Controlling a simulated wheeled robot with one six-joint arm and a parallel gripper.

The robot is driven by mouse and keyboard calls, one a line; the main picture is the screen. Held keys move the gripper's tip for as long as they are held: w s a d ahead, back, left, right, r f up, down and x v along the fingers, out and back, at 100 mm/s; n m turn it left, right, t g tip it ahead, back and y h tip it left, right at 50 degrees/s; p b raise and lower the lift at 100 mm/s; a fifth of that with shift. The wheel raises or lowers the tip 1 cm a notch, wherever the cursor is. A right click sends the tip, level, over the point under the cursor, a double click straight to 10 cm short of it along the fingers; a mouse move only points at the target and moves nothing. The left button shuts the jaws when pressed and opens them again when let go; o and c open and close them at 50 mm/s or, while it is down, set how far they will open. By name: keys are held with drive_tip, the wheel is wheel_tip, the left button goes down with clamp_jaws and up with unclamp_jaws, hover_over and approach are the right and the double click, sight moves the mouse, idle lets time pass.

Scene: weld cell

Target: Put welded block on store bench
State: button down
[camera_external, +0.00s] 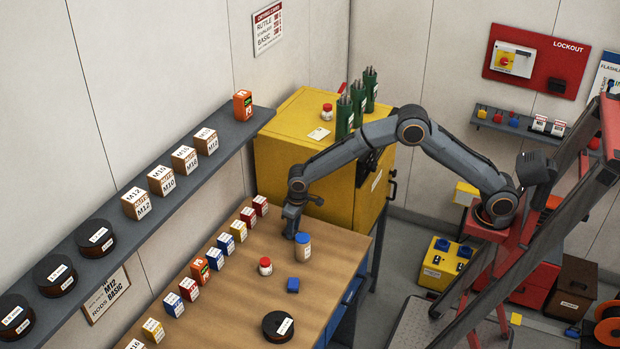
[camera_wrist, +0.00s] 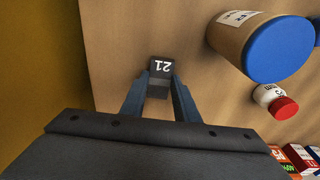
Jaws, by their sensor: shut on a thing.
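My gripper (camera_external: 291,222) is over the far end of a wooden-topped bench (camera_external: 235,310), close to the yellow cabinet. In the external view the block is too small and hidden to make out. No sign marks which surface is the store bench.
Several small boxes (camera_external: 214,258) line the wall side. The yellow cabinet (camera_external: 275,160) stands behind.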

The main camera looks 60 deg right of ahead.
sight(297, 233)
drive_tip(key=shift+f, duration=0.15)
drive_tip(key=c, duration=1.4)
unclamp_jaws()
drive_tip(key=shift+o, duration=0.2)
wheel_tip(297, 233, up, 12)
drive_tip(key=s+b, duration=0.1)
drive_tip(key=b, duration=0.3)
drive_tip(key=shift+s, duration=0.25)
